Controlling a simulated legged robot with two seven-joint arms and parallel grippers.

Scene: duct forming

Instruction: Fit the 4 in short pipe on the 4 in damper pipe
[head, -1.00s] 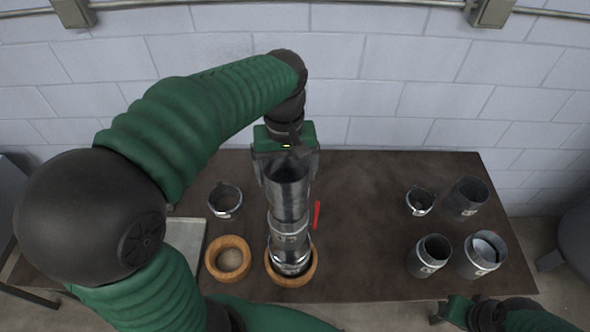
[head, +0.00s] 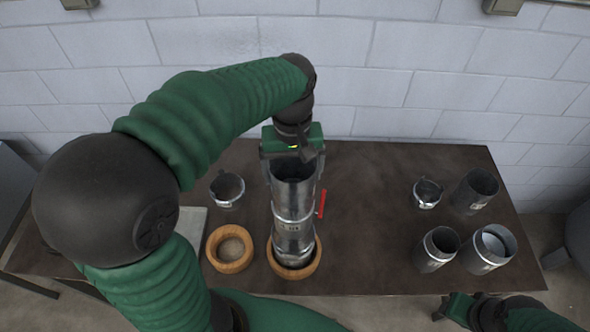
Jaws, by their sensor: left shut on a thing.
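My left gripper (head: 293,160) is shut on the upper rim of a grey metal pipe, the short pipe (head: 294,192). This pipe stands upright and in line on top of another metal pipe with a label, which I take as the damper pipe (head: 292,240). A red handle (head: 322,203) sticks up at the right of the stack. The two pipes meet at a band, and I cannot tell how deep one sits in the other. The lower pipe's foot is inside a wooden ring (head: 273,264). My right gripper (head: 447,308) is at the bottom edge, its jaws unclear.
An empty wooden ring (head: 230,249) lies left of the stack, with a small metal collar (head: 227,189) behind it. Several metal pieces (head: 439,249) stand at the table's right. The table (head: 365,220) is clear between them. A block wall is behind.

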